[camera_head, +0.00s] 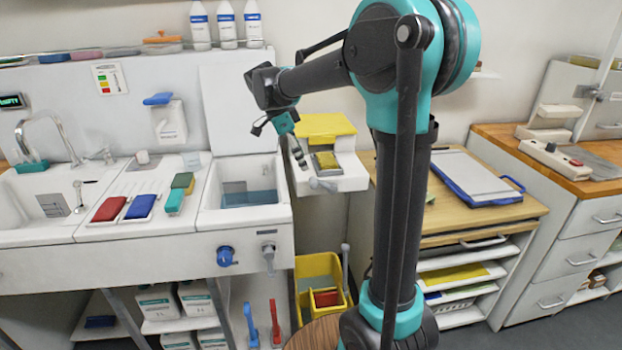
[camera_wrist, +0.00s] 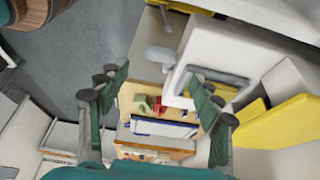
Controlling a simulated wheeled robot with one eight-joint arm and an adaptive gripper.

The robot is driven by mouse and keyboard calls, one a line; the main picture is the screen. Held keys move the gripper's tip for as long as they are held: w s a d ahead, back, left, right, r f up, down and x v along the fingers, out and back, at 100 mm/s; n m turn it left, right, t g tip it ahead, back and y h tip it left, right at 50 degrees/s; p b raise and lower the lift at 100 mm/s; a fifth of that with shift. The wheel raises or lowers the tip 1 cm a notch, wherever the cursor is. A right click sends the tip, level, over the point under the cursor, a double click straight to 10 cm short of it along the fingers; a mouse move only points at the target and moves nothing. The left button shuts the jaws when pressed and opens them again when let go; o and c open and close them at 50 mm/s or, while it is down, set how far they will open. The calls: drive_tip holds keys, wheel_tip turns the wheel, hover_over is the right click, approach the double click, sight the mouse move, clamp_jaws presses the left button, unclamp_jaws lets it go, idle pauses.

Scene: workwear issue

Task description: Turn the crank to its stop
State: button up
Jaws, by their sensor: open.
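A light grey, rounded handle that looks like the crank (camera_head: 323,185) sticks out from the front of a white unit (camera_head: 345,178) with a yellow lid (camera_head: 325,126). In the wrist view the same pale handle (camera_wrist: 158,53) appears beyond the fingertips, beside the unit's white body (camera_wrist: 205,45). My gripper (camera_head: 297,152) hangs just left of the unit, pointing down. In the wrist view my gripper (camera_wrist: 160,95) has its two green fingers wide apart, with nothing between them touching. I cannot tell how far the crank is turned.
A sink counter (camera_head: 140,240) with a blue knob (camera_head: 225,256) and a grey tap (camera_head: 268,256) is to the left. A yellow bucket (camera_head: 312,268) stands below the unit. A wooden-topped cabinet (camera_head: 450,220) with a blue-edged board (camera_head: 475,178) is to the right.

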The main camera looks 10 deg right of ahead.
sight(312, 180)
drive_tip(key=x, duration=0.8)
drive_tip(key=shift+d+f, duration=0.1)
drive_tip(key=shift+f, duration=0.05)
drive_tip(key=shift+c, duration=0.6)
drive_tip(key=shift+s, duration=0.1)
clamp_jaws()
